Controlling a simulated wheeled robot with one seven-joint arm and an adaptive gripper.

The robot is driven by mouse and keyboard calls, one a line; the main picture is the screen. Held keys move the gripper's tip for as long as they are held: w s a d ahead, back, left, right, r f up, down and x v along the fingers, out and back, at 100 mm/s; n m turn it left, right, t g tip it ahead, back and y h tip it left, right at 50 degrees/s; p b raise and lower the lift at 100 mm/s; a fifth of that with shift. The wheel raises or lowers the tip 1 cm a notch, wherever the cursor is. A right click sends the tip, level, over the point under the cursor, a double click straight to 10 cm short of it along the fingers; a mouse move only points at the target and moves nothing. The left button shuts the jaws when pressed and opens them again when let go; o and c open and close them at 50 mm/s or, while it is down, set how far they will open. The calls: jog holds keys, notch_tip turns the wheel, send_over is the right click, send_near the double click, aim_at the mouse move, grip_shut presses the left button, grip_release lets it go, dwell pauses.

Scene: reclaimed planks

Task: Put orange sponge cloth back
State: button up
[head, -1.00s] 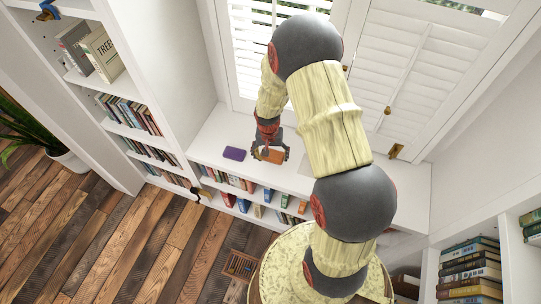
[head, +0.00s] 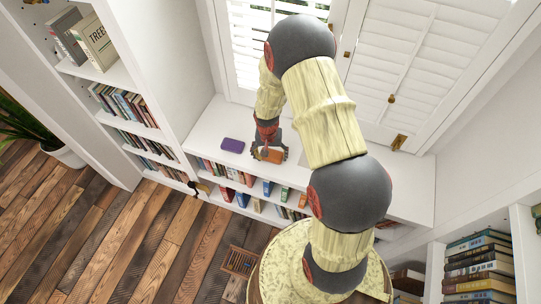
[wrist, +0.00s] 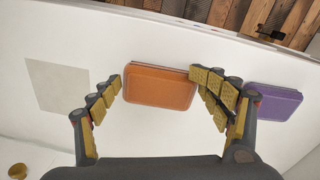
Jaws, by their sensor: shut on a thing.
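The orange sponge cloth (wrist: 160,86) is a flat, rounded block between my fingers in the wrist view. My gripper (wrist: 160,88) is shut on it, with one finger at each short end. In the head view my gripper (head: 270,150) points down over the white shelf top, and the orange cloth (head: 272,156) shows partly behind the fingers. I cannot tell whether the cloth touches the surface or is slightly above it.
A purple block (wrist: 270,102) lies beside my right finger in the wrist view; it also shows in the head view (head: 233,145). A pale grey square (wrist: 58,86) lies on the white top (head: 213,130). Window shutters (head: 400,75) stand behind; books fill the shelves below.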

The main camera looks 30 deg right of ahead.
aim_at(269, 158)
jog(key=shift+f+b, duration=0.3)
jog(key=shift+f, duration=0.15)
jog(key=o, duration=1.7)
jog(key=shift+c, duration=0.2)
notch_tip(269, 158, up, 12)
jog(key=shift+a, duration=0.35)
